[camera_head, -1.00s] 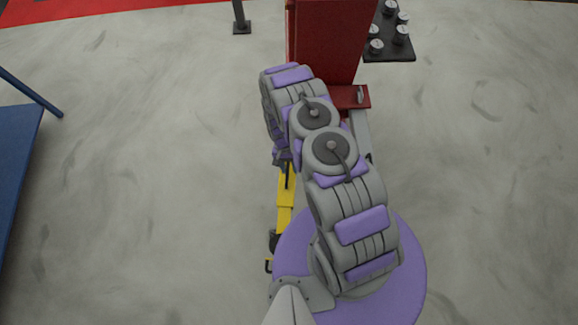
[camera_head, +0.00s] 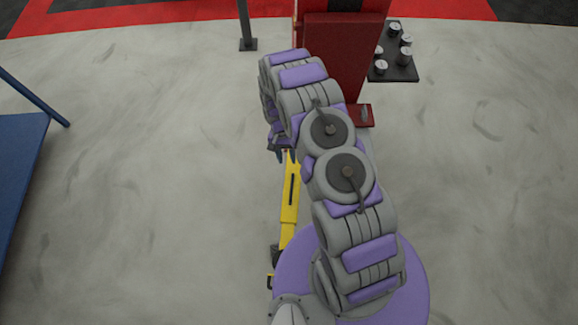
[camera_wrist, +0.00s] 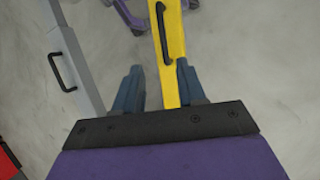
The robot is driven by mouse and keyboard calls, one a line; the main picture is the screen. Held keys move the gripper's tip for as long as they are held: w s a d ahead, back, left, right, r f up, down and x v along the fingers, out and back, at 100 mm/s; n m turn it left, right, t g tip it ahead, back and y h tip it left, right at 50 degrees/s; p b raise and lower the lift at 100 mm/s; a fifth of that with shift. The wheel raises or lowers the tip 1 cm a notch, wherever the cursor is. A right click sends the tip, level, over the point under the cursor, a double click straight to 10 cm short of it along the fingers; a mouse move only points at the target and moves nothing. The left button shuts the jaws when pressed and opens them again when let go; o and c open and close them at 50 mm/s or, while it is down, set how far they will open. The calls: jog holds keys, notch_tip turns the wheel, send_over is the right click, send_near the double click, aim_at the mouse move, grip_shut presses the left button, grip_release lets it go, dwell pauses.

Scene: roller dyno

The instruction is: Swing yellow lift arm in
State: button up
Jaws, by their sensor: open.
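The yellow lift arm (camera_head: 289,212) runs from below my forearm toward the bottom of the head view, beside my purple base. In the wrist view, the yellow arm (camera_wrist: 176,52) runs up the picture and carries a black bar handle (camera_wrist: 163,36). My gripper (camera_wrist: 158,88) is open and empty, with one blue-grey finger on each side of the yellow arm's lower part in the picture. The handle lies beyond the fingertips. I cannot tell how far above the arm the fingers are. In the head view my own arm mostly hides the gripper.
A grey arm with a black handle (camera_wrist: 62,72) lies left in the wrist view. A red column (camera_head: 340,60) stands ahead, with a black plate of several weights (camera_head: 393,66) beside it. A dark post (camera_head: 246,30) and a blue platform (camera_head: 20,165) stand left.

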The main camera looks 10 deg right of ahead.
jog(key=v, duration=0.2)
jog(key=shift+w+d+r, duration=0.15)
jog(key=shift+r, duration=0.15)
jog(key=shift+c, duration=0.4)
